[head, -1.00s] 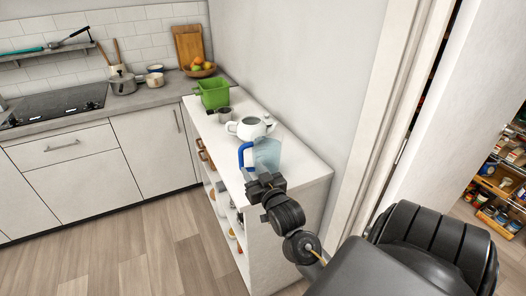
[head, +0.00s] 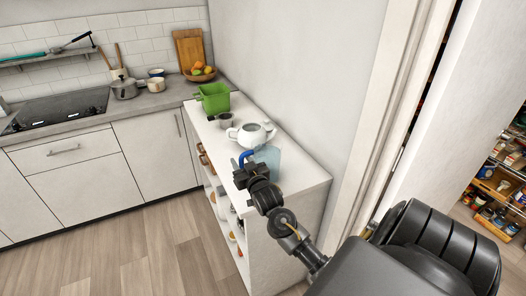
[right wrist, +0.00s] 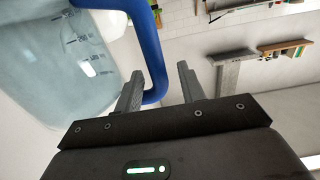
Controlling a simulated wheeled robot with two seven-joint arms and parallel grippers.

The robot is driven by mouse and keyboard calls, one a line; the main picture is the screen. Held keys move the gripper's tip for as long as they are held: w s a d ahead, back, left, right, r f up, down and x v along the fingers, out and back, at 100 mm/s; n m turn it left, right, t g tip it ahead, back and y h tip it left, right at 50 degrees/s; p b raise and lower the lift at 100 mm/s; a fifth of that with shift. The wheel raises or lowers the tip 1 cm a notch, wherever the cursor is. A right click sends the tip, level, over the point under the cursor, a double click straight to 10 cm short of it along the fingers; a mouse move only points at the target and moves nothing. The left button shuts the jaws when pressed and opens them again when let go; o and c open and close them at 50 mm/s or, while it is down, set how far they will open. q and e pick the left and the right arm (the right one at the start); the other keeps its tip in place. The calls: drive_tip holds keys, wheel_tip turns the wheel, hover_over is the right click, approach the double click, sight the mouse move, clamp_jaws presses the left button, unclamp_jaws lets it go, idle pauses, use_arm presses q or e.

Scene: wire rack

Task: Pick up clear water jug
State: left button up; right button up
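The clear water jug (head: 268,160) stands on the white shelf unit's top (head: 305,172), near its front end. Its blue handle (head: 247,155) faces left in the head view and is partly hidden by my right gripper (head: 240,168). In the right wrist view, the jug's clear body with measuring marks (right wrist: 70,60) is at upper left. The blue handle (right wrist: 152,50) reaches down between the two fingers of my right gripper (right wrist: 158,90). The fingers are apart, with a gap visible on the right side of the handle. My left gripper is not in view.
A white teapot (head: 250,133) stands just behind the jug. The wall (head: 300,80) runs close along the right side.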

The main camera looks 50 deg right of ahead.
drive_tip(key=shift+w+d, duration=0.15)
drive_tip(key=shift+w, duration=0.35)
drive_tip(key=shift+s, duration=0.1)
clamp_jaws()
idle(0.9)
drive_tip(key=shift+r, duration=0.1)
